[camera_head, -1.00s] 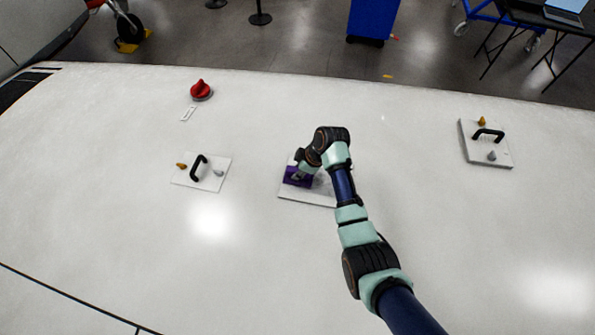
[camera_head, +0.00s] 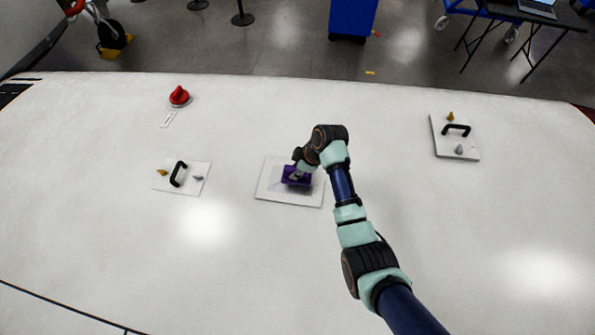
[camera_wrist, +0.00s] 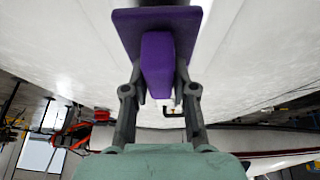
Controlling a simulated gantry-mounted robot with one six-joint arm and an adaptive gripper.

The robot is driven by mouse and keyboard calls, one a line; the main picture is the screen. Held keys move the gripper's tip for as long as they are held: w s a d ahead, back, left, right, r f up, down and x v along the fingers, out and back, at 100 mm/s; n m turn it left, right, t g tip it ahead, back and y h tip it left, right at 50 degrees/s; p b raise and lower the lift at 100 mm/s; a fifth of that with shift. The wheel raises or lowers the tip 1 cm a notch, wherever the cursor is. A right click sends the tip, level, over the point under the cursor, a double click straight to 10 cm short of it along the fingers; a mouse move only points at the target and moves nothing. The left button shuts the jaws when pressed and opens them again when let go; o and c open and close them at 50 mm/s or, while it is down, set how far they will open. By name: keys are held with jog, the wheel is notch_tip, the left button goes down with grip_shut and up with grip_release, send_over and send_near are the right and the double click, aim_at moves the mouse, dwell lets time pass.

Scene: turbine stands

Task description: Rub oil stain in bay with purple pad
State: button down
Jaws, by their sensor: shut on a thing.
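The purple pad (camera_head: 297,180) is over the right-middle part of a pale, framed square bay (camera_head: 268,192) in the head view. In the wrist view, my gripper (camera_wrist: 158,78) is shut on the block-shaped handle of the purple pad (camera_wrist: 125,22), with one finger on each side. My gripper (camera_head: 301,170) is partly hidden by my own wrist in the head view. I cannot tell whether the pad touches the bay surface. No oil stain can be clearly made out; my arm and the pad cover part of the bay.
A plate with a black handle and two knobs (camera_head: 191,189) lies left of the bay. A similar handled plate (camera_head: 440,150) lies at the right. A red knob (camera_head: 179,96) stands at the back left. The white surface (camera_head: 380,125) between bay and right plate is clear.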

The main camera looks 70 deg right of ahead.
notch_tip(320, 180, up, 3)
jog(key=p, duration=0.2)
jog(key=shift+r+p, duration=0.2)
jog(key=shift+p, duration=0.15)
jog(key=shift+r+p, duration=0.3)
jog(key=shift+r, duration=0.65)
